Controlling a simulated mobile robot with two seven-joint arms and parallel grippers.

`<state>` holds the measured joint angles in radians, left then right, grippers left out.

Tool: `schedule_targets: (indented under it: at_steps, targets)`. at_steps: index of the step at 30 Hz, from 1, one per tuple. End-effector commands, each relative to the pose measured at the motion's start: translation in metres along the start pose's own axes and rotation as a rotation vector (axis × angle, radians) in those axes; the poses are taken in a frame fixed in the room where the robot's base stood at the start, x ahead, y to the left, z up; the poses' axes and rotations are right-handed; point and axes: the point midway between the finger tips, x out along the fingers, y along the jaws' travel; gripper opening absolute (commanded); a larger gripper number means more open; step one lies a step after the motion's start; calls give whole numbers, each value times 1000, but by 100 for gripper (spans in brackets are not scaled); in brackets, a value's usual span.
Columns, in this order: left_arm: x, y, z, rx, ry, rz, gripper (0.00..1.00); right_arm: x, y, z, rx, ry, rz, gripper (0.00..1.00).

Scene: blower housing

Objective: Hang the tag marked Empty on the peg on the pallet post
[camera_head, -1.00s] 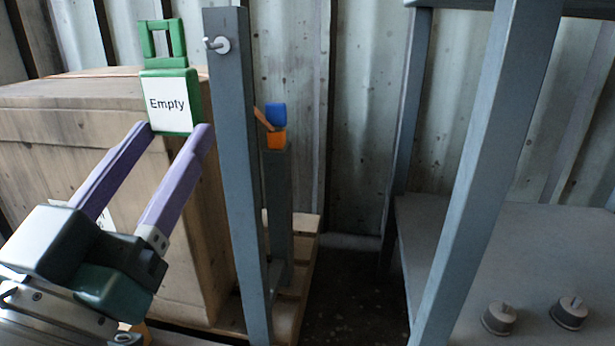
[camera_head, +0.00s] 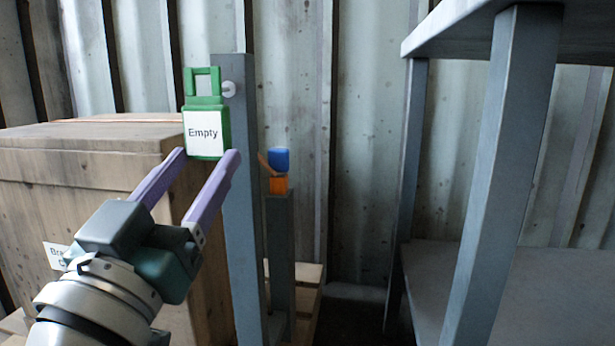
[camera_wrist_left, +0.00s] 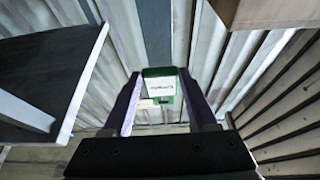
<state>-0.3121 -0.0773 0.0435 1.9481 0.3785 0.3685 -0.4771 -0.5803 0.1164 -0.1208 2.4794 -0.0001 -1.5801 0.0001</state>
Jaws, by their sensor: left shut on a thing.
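The green tag with a white label reading "Empty" (camera_head: 206,133) is held upright by my left gripper (camera_head: 202,160), which is shut on its lower part. The tag's open rectangular loop (camera_head: 203,70) points up. The light peg (camera_head: 229,89) sits near the top of the grey pallet post (camera_head: 240,200). The loop is just left of the peg in the head view. I cannot tell whether they touch. The left wrist view also shows the tag (camera_wrist_left: 160,88) between the fingers, with the post (camera_wrist_left: 155,35) beyond. My right gripper is not in view.
A wooden crate (camera_head: 80,170) stands left of the post on a pallet (camera_head: 308,278). A shorter post (camera_head: 281,240) behind carries a blue and orange item (camera_head: 279,170). A grey shelf frame (camera_head: 505,170) stands at the right, with a gap between it and the pallet.

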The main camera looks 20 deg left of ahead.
Motion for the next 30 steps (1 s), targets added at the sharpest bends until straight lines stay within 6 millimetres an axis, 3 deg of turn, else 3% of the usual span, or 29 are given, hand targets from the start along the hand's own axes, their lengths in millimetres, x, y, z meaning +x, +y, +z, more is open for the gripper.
schedule_targets:
  at_steps: [12,30]
  targets:
    - [23,0,13,0,1,-1,0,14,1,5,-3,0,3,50]
    - [29,0,21,-1,1,0,0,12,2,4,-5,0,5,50]
